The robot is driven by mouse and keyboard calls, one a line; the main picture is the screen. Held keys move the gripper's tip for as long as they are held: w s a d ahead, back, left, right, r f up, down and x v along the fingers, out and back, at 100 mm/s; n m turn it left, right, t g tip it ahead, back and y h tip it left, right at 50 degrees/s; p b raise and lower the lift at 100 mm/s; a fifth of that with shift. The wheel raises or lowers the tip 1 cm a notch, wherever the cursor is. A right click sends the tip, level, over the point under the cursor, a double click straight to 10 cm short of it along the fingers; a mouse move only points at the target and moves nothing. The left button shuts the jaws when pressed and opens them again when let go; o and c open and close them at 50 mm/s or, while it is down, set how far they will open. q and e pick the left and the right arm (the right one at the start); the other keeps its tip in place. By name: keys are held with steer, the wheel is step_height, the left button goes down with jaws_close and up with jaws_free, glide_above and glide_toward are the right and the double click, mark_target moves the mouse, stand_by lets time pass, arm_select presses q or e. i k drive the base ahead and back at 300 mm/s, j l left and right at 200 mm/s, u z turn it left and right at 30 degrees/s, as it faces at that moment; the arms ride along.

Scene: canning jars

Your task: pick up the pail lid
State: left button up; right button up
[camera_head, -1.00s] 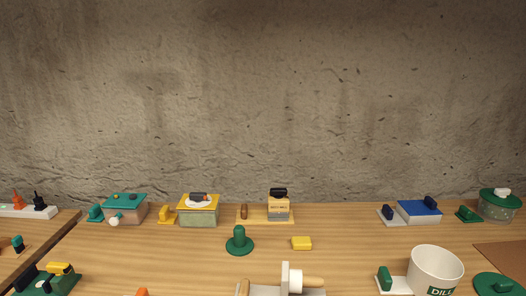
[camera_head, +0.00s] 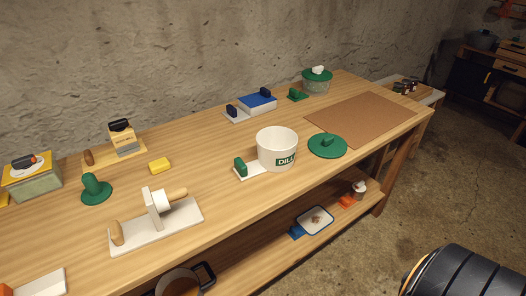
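The pail lid is most likely the round green lid (camera_head: 328,147) with a raised green grip on top. It lies flat on the wooden table, just right of the white pail. The white pail (camera_head: 277,150) has a green DILL label and an open top. It stands upright by a white plate with a green block (camera_head: 240,167) on it. Neither of my grippers shows in the view.
A brown mat (camera_head: 362,119) lies bare right of the lid. A green-lidded tub (camera_head: 317,82) and a blue-topped box (camera_head: 258,101) stand behind. A white board with wooden handles (camera_head: 180,222) is at left. The table's front edge (camera_head: 345,190) runs close below the lid.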

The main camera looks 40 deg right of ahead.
mark_target(324, 146)
steer(key=z, duration=1.65)
steer(key=i+u, duration=0.1)
steer(key=u, duration=0.8)
steer(key=i+l+u, duration=0.2)
steer(key=l+u, duration=0.2)
steer(key=l, duration=0.25)
steer(key=i+l+u, duration=0.1)
steer(key=l+u, duration=0.35)
steer(key=l, duration=0.25)
steer(key=l+u, duration=0.4)
steer(key=l, duration=0.25)
